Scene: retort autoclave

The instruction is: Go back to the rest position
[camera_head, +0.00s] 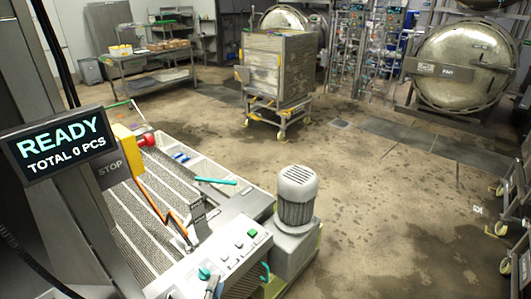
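A small grey and dark piece at the bottom edge, beside the control panel, seems to be the tip of my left gripper (212,287). Too little of it shows to tell whether it is open or shut, and I see nothing held in it. My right gripper is not in view. The control panel (228,258), a light box with a teal knob and several buttons, stands close to that piece. I cannot tell whether they touch.
A conveyor (140,228) with a motor (297,195) fills the near left. A READY display (60,145) and red stop button (146,139) stand beside it. A wheeled crate (278,68) and round autoclave (462,68) stand behind. The middle floor is clear; carts line the right edge.

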